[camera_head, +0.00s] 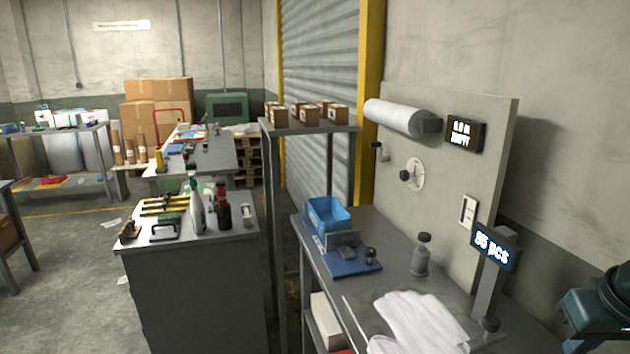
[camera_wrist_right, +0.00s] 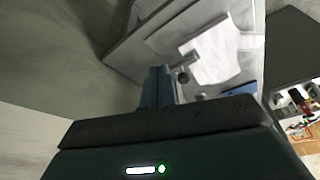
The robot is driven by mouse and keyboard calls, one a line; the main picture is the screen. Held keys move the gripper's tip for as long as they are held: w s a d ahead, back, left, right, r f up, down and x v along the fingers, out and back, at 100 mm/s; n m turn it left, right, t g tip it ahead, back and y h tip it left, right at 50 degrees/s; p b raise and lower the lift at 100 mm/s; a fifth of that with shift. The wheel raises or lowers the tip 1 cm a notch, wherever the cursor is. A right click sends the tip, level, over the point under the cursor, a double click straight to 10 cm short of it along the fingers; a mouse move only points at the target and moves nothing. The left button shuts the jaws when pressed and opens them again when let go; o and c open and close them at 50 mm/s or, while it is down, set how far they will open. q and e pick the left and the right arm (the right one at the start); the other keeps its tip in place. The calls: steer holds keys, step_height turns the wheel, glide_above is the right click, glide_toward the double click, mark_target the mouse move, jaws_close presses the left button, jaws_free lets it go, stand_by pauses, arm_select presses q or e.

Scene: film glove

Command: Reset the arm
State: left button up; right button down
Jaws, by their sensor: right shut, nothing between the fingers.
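My right arm comes in at the lower right edge of the head view, where part of my right gripper (camera_head: 592,308) shows dark teal and black. It is to the right of the workbench, beside the post with the "55 PCS" display (camera_head: 494,246). In the right wrist view, the two fingers of my right gripper (camera_wrist_right: 159,80) are together with nothing between them. A white glove (camera_wrist_right: 213,52) lies beyond the fingers, apart from them. My left gripper is not in view.
A backboard (camera_head: 450,180) carries a film roll (camera_head: 398,117). A tool cabinet (camera_head: 195,285) stands left, with floor between.

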steer(key=s+a+f+n+y, duration=0.15)
steer(key=s+f, duration=0.25)
steer(key=f, duration=0.4)
steer(key=s+a+f+n, duration=0.2)
steer(key=s+f, duration=0.2)
steer(key=f, duration=0.4)
steer(key=s+a+f, duration=0.3)
steer(key=s+a, duration=0.1)
steer(key=a, duration=0.3)
steer(key=s+a+f, duration=0.3)
steer(key=s+a, duration=0.1)
steer(key=a, duration=0.2)
steer(key=w+a+f+t+y, duration=0.1)
steer(key=w+a+f+t, duration=0.1)
steer(key=f, duration=0.3)
steer(key=w+a+f+t+y, duration=0.1)
steer(key=w+a+f+t, duration=0.2)
steer(key=f+t, duration=0.1)
steer(key=shift+f+n, duration=0.45)
steer(key=shift+f, duration=0.2)
